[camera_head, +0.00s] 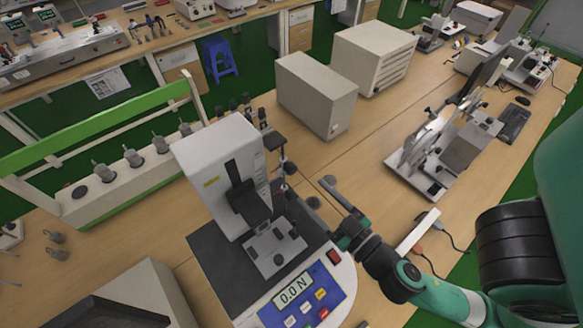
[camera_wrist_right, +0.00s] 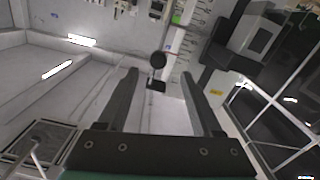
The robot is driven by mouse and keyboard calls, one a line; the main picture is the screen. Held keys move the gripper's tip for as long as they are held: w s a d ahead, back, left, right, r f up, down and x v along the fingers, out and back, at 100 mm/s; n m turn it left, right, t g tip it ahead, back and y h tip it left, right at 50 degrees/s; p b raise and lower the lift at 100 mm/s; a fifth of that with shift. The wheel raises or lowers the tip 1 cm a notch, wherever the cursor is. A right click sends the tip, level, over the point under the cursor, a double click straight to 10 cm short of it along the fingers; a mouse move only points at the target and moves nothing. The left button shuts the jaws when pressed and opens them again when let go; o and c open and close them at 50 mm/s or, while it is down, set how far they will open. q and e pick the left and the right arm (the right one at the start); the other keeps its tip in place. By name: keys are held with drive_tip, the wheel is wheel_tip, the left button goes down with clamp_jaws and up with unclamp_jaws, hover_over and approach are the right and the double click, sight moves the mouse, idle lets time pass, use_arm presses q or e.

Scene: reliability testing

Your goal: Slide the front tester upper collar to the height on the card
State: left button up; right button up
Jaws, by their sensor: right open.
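The front tester (camera_head: 215,170) is a tall white unit on a dark base. Its display reads 0.0 N. A thin post with dark collars stands along its right side. The upper collar appears to be the dark piece (camera_head: 274,140) near the post's top, but it is small and hard to single out. My right gripper (camera_head: 318,194) is open, to the right of the post and apart from the tester. In the right wrist view, a round black knob (camera_wrist_right: 158,60) shows ahead between the open fingers (camera_wrist_right: 158,76). I cannot make out the card's height. My left gripper is out of view.
Another test device (camera_head: 437,155) stands to the right. A green-framed rack (camera_head: 120,165) is on the left.

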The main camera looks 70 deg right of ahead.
sight(293, 171)
drive_tip(key=b+x, duration=0.1)
drive_tip(key=x, duration=0.2)
drive_tip(key=shift+d+r, duration=0.2)
drive_tip(key=p+x, duration=0.1)
drive_tip(key=x, duration=0.1)
drive_tip(key=p+x, duration=0.2)
drive_tip(key=x, duration=0.1)
drive_tip(key=shift+w+d+r, duration=0.1)
drive_tip(key=shift+w+r, duration=0.15)
drive_tip(key=shift+w, duration=0.1)
drive_tip(key=shift+w+d+f, duration=0.15)
drive_tip(key=shift+w+d, duration=0.05)
drive_tip(key=shift+w, duration=0.1)
clamp_jaws()
idle(0.5)
